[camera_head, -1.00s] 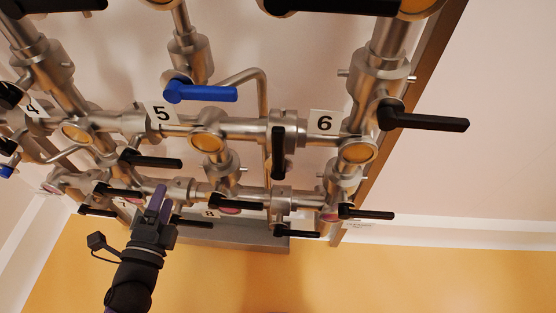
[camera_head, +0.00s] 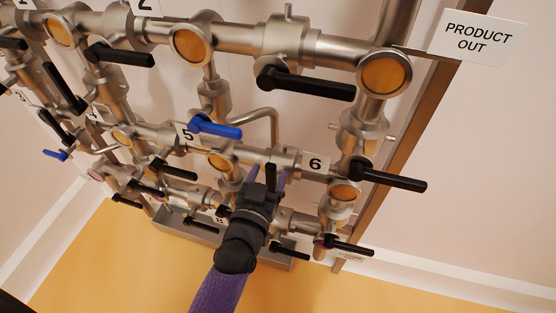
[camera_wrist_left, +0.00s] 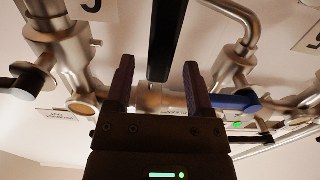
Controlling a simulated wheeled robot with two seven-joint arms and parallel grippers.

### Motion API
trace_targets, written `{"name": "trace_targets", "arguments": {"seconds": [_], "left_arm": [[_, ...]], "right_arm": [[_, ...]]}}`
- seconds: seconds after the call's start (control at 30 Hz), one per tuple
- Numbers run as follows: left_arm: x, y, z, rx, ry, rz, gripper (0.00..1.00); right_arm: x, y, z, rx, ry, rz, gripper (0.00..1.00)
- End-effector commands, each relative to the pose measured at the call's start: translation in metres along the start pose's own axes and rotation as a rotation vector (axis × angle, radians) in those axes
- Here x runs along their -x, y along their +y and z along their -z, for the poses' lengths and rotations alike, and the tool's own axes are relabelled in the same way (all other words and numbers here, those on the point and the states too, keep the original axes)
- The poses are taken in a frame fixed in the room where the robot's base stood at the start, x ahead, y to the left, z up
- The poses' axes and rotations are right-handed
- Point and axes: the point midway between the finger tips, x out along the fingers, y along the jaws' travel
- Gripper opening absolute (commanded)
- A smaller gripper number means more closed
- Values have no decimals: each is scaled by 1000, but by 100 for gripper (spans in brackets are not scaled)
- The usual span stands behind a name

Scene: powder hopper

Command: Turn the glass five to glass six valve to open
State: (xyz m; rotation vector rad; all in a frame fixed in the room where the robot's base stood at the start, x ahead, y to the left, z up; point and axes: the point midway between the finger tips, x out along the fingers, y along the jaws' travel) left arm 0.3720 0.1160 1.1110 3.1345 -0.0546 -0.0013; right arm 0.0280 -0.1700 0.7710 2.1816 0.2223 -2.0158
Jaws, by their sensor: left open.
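The glass five to glass six valve has a black lever handle (camera_head: 271,176) on the steel pipe between the tags 5 (camera_head: 187,134) and 6 (camera_head: 315,164). The handle hangs down, across the pipe. My left gripper (camera_head: 267,180) is open at this handle, one finger on each side of it in the picture. In the left wrist view the handle (camera_wrist_left: 165,38) runs between the two spread fingers (camera_wrist_left: 158,72), with a gap on both sides. Sight glass five (camera_head: 220,161) and sight glass six (camera_head: 343,192) sit left and right. My right gripper is not in view.
A blue handle (camera_head: 215,127) is up and left of my gripper. Black handles stick out to the right (camera_head: 388,178), above (camera_head: 305,83) and lower right (camera_head: 345,245). A PRODUCT OUT sign (camera_head: 478,38) is at top right. Yellow floor below is clear.

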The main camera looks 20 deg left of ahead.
Motion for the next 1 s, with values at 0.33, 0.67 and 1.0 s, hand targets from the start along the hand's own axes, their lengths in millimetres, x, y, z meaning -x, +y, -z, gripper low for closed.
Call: {"name": "trace_targets", "arguments": {"seconds": [0.33, 0.67, 1.0], "left_arm": [[-37, 0, 0, -3, 0, 1, 68], [-37, -1, 0, -4, 0, 1, 40], [-37, -1, 0, -5, 0, 1, 0]], "right_arm": [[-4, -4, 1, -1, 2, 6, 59], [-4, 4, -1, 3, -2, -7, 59], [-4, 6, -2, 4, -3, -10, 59]]}}
